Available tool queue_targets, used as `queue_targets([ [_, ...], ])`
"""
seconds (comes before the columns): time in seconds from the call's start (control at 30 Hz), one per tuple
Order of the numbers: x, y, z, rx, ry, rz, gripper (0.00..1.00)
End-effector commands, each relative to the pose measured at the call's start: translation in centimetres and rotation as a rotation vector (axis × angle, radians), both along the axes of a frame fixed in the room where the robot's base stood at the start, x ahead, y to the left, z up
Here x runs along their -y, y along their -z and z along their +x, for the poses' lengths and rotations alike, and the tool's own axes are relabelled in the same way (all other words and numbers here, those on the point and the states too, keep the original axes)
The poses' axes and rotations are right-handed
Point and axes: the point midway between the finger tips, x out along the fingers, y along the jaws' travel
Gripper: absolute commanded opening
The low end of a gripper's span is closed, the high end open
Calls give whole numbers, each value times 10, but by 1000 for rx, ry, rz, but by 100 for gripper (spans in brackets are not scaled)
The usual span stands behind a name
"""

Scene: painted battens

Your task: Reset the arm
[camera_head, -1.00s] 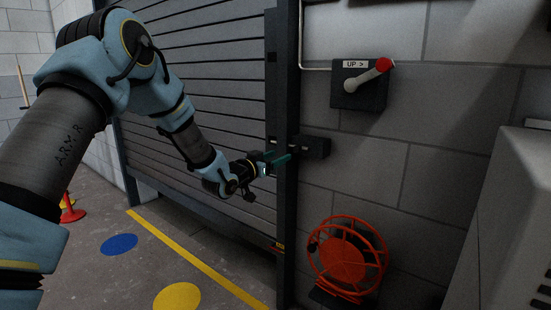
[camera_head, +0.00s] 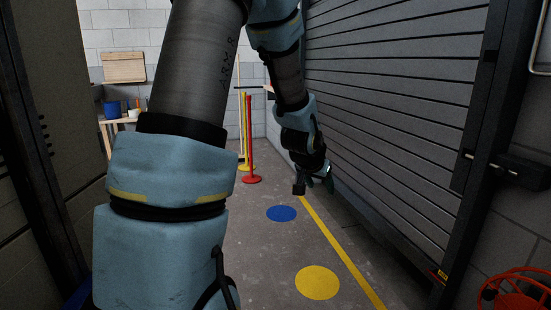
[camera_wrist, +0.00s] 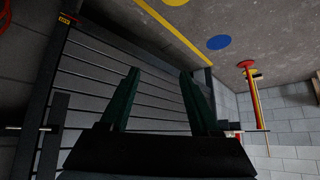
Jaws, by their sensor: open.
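My gripper (camera_head: 324,182) hangs out in front of me in the head view, over the floor beside the grey slatted shutter (camera_head: 395,90). It is small and dark there. In the wrist view its two dark green fingers (camera_wrist: 159,90) stand apart with nothing between them. My arm comes down through the middle of the head view, bent at the elbow. The shutter also fills the left and middle of the wrist view (camera_wrist: 90,95). The gripper is clear of the bolt (camera_head: 505,165) on the shutter's right post.
Red post (camera_head: 250,140) and yellow post (camera_head: 241,125) stand beyond the gripper. A wooden bench (camera_head: 112,125) with a blue pot (camera_head: 112,110) is at the back left. A dark cabinet (camera_head: 60,110) is close on the left. An orange reel (camera_head: 515,292) is at lower right. The marked floor is clear.

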Motion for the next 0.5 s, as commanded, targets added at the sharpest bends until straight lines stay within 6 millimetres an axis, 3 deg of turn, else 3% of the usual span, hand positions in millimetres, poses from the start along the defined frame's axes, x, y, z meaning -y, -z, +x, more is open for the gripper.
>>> queue_targets([
  [0.03, -35, 0, -14, -54, -69, 33, 63],
  [0.1, -75, 4, -38, -140, -154, 72, 63],
  [0.2, -119, 7, -73, -251, -256, 107, 63],
  [0.3, -151, 9, -109, -353, -344, 125, 63],
  [0.5, -194, 10, -183, -550, -493, 129, 63],
])
